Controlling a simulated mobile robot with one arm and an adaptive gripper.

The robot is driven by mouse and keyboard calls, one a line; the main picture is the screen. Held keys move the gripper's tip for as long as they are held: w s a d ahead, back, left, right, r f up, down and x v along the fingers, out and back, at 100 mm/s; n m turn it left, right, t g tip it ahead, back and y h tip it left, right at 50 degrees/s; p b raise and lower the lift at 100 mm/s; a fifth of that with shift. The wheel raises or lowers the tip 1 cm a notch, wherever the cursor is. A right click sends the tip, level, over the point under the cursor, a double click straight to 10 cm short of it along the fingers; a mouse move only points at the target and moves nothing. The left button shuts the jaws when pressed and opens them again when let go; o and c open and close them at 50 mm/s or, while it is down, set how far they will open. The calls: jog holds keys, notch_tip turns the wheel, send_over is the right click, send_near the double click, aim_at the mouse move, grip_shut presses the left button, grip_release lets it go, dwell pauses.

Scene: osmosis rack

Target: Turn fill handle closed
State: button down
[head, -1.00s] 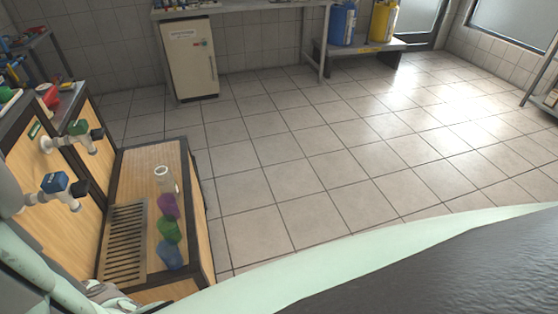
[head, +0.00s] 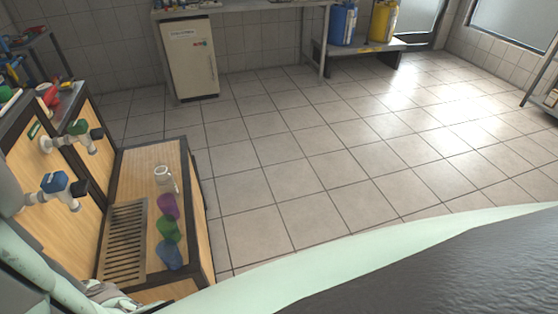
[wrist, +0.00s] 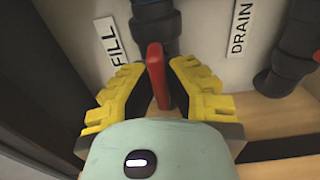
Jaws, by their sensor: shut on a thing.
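In the wrist view, the red fill handle (wrist: 156,78) hangs upright below a dark pipe fitting (wrist: 157,25), beside the white FILL label (wrist: 117,39). My gripper (wrist: 158,80) has yellow ridged fingers, one on each side of the handle. It is shut on the handle, whose lower end shows between the fingers. I cannot see the handle in the head view, and my gripper cannot be made out there.
The DRAIN label (wrist: 240,28) and a second dark fitting (wrist: 290,50) are close on the right in the wrist view. In the head view, taps (head: 62,187) and coloured cups (head: 169,230) stand at left. Open tiled floor (head: 320,150) lies to the right.

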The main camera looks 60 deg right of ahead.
jog(key=shift+m, duration=0.3)
jog(key=m+p, duration=0.2)
jog(key=m, duration=0.1)
jog(key=shift+r+m, duration=0.1)
jog(key=shift+m, duration=0.2)
jog(key=m+p, duration=0.2)
jog(key=m, duration=0.3)
jog(key=m+p, duration=0.1)
jog(key=m, duration=0.3)
jog(key=shift+p, duration=0.35)
jog(key=shift+f+m, duration=0.2)
jog(key=shift+m, duration=2.4)
jog(key=c, duration=1)
grip_release()
jog(key=shift+r, duration=0.1)
